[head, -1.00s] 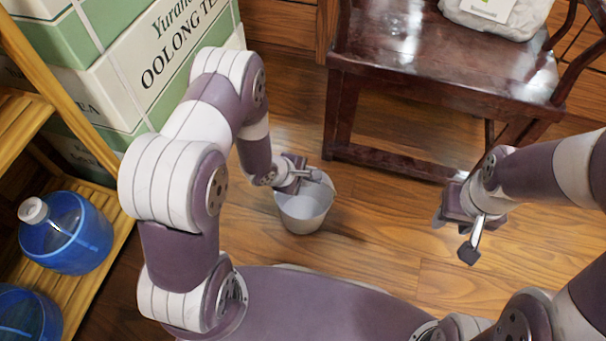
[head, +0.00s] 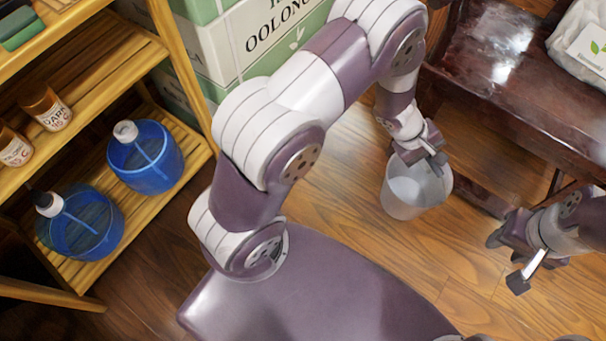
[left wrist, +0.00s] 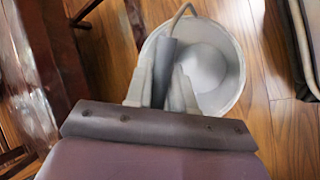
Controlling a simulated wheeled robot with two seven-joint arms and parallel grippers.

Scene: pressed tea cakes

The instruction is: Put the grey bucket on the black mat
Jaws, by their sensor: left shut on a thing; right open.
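The grey bucket (head: 412,192) hangs from my left gripper (head: 427,160), over the wooden floor between my base and the dark chair. My left gripper is shut on its handle. In the left wrist view, the bucket (left wrist: 232,62) is open-topped and looks empty, and its wire handle (left wrist: 183,12) rises to the grip between my left fingers (left wrist: 163,85). My right gripper (head: 522,262) is open and empty, to the right of the bucket and apart from it. I see no black mat that I can make out in these frames.
A dark wooden chair (head: 480,75) with a white bag (head: 582,45) stands behind the bucket. Tea boxes (head: 240,45) are stacked at the back. A wooden shelf (head: 95,255) at left holds blue bottles (head: 145,158) and brown jars (head: 45,107). Floor right of my base is clear.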

